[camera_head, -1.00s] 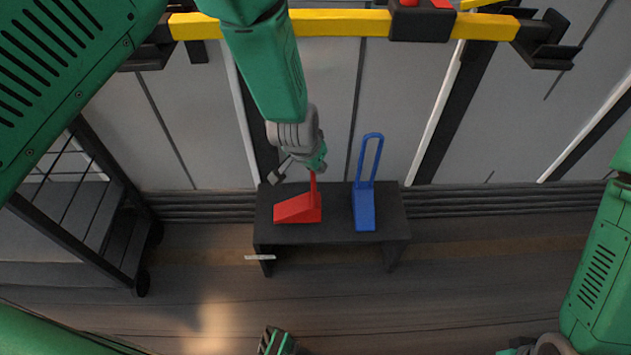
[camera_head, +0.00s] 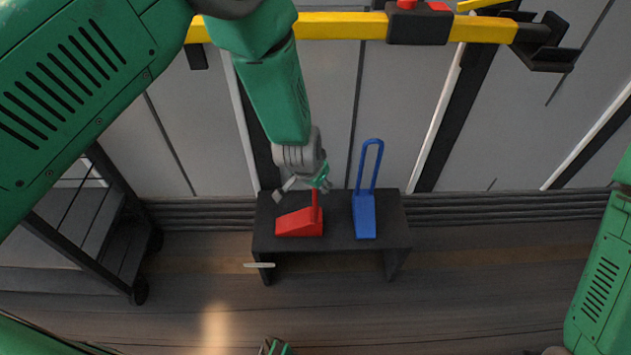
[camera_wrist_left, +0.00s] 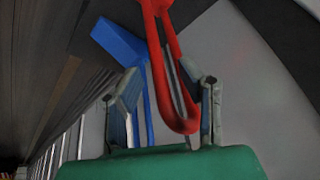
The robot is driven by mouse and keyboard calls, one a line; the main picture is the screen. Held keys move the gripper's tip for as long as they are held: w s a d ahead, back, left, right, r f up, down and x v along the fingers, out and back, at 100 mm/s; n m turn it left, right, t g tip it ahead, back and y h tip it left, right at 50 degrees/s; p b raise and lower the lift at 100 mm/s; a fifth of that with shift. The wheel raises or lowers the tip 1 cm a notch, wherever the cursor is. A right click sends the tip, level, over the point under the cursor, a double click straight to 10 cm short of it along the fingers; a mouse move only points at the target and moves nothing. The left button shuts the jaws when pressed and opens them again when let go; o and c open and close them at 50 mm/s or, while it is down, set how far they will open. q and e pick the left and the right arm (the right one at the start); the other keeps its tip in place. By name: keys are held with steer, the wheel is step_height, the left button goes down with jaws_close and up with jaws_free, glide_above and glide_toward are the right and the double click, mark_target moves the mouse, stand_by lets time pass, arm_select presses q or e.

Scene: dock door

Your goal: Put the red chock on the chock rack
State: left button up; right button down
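The red chock (camera_head: 300,224) stands on a low dark bench (camera_head: 340,240), its wedge pointing left and its loop handle upright. My left gripper (camera_head: 304,190) is at the top of this handle. In the left wrist view the red handle loop (camera_wrist_left: 174,75) lies between the two fingers (camera_wrist_left: 165,95), which stand apart, with a clear gap on the left side and little on the right. The head view hides the handle's top behind the gripper. I cannot tell whether the bench is the chock rack.
A blue chock (camera_head: 364,215) with a tall loop handle stands right of the red one, close by. A yellow bar (camera_head: 335,25) with dark brackets crosses the door panels behind. A dark wheeled cart (camera_head: 125,240) stands at the left. The floor in front is clear.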

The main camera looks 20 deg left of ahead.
arm_select(q)
steer(key=p+v, duration=0.4)
steer(key=v, duration=0.8)
steer(key=s+a+f+n+g, duration=0.1)
steer(key=s+a+f, duration=0.2)
steer(key=s, duration=0.6)
steer(key=s+a+f+n+g, duration=0.1)
steer(key=s+a+f, duration=0.3)
steer(key=s, duration=0.6)
steer(key=s+a+f+n+g, duration=0.1)
steer(key=s+a+f+g, duration=0.1)
steer(key=s+a+f, duration=0.2)
steer(key=s+a, duration=0.3)
steer(key=s, duration=0.2)
steer(key=shift+s+y, duration=0.3)
step_height(320, 180, up, 4)
steer(key=p, duration=0.3)
steer(key=shift+w+a+f+p, duration=0.1)
steer(key=shift+a+f+p, duration=0.1)
steer(key=shift+p, duration=0.1)
